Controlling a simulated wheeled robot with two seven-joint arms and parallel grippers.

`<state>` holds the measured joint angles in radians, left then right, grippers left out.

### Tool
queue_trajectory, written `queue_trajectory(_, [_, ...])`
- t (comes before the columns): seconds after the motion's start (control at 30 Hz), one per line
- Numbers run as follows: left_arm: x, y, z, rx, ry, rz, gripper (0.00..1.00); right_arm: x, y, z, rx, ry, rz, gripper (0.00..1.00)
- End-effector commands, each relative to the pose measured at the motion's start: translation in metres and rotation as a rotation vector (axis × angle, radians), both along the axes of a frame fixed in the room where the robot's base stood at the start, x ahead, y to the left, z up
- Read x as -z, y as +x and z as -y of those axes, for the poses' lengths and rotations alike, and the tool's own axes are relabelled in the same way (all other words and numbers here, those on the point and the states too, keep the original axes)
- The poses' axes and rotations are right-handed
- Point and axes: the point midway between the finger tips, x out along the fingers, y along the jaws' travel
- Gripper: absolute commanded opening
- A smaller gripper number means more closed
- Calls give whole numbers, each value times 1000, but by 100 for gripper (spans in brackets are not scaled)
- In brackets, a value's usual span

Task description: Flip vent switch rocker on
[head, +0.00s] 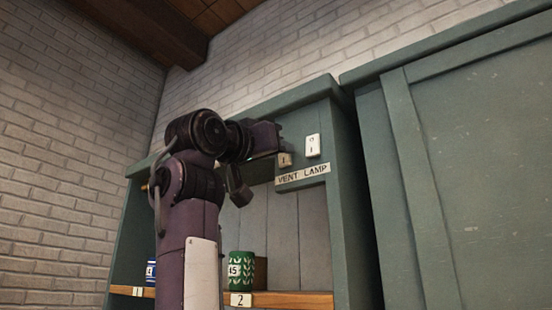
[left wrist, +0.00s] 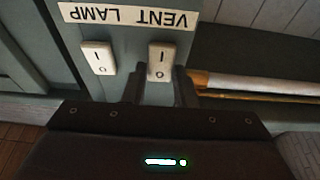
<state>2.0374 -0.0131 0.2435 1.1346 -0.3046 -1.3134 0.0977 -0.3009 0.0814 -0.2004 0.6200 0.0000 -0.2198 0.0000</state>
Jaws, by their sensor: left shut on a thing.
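The vent switch (head: 285,160) is a small cream rocker on the green cabinet's upper panel, left of a matching lamp switch (head: 313,146). A "VENT LAMP" label (head: 302,175) sits below them. My left gripper (head: 279,146) reaches the vent switch from the left and covers part of it. In the left wrist view, the picture is upside down; the vent switch (left wrist: 161,57) stands between the fingers of my left gripper (left wrist: 159,86), which are shut on it. Its I and O marks show, but its tilt is hard to tell. The lamp switch (left wrist: 98,57) is clear of the fingers. My right gripper is out of view.
Below the switches, an open cabinet bay has a wooden shelf (head: 290,299) with a green patterned can (head: 241,265) and a blue can (head: 150,271). A larger green cabinet (head: 470,150) stands to the right. Brick walls are behind and left.

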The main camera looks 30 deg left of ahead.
Motion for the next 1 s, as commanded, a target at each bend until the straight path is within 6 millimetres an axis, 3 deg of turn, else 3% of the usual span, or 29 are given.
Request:
queue_trajectory(0.23, [0,0,0,0,0,-1,3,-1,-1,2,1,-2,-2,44])
queue_trajectory(0.27, [-1,0,0,0,0,-1,29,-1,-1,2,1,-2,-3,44])
queue_trajectory(0.4, [0,0,0,0,0,-2,47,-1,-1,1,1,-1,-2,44])
queue_trajectory(0.73, [2,-3,0,0,0,-1,47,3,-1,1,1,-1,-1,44])
queue_trajectory(1.0, [18,-43,-6,0,1,2,47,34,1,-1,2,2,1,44])
